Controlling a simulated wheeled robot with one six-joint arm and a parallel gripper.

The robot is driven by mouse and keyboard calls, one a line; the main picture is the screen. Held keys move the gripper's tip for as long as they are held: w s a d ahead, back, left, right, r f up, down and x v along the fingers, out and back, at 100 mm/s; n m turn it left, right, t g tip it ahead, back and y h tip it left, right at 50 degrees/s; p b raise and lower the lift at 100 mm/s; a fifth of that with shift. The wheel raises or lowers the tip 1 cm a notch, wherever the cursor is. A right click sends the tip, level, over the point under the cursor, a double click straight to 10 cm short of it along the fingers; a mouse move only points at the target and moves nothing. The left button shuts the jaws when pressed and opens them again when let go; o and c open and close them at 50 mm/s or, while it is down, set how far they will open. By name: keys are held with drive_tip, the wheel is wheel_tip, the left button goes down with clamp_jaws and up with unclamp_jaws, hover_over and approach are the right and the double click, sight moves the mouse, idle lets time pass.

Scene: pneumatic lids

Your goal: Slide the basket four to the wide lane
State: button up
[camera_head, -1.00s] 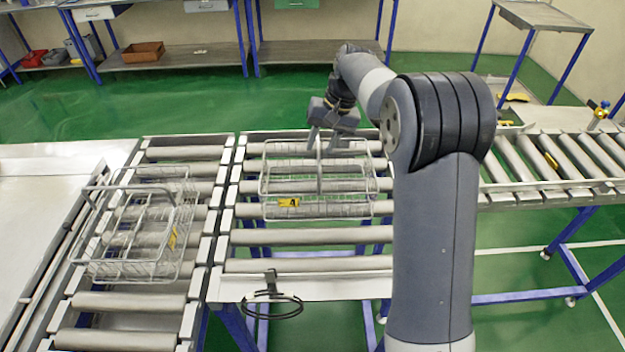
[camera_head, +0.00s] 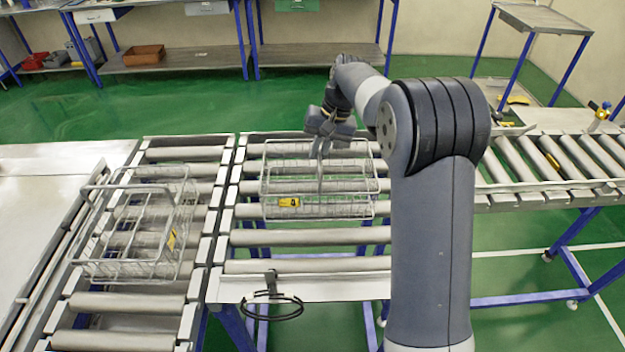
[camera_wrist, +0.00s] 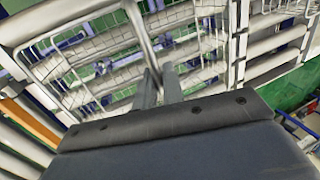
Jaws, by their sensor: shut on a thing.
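Basket four (camera_head: 318,207), a wire basket with a yellow tag marked 4 (camera_head: 288,202), stands on the rollers of the wide lane (camera_head: 310,236) in the middle of the head view. My gripper (camera_head: 319,152) is over its middle, shut on the basket's handle bar. The wrist view shows the two fingers (camera_wrist: 158,88) closed at the handle bar (camera_wrist: 140,32), with the wire mesh (camera_wrist: 85,55) below. The fingertips are small and partly hidden in the head view.
A second wire basket (camera_head: 105,268) stands on the narrower roller lane (camera_head: 130,303) at left. A black ring on a bracket (camera_head: 272,308) hangs at the front edge of the wide lane. Another roller conveyor (camera_head: 550,170) lies at right, beyond my arm.

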sight(321, 172)
drive_tip(key=shift+s, duration=0.1)
clamp_jaws()
drive_tip(key=shift+s+b, duration=1.7)
drive_tip(key=shift+s, duration=2.15)
drive_tip(key=s+b, duration=0.2)
drive_tip(key=s, duration=0.5)
drive_tip(key=shift+s, duration=0.15)
drive_tip(key=o, duration=0.7)
unclamp_jaws()
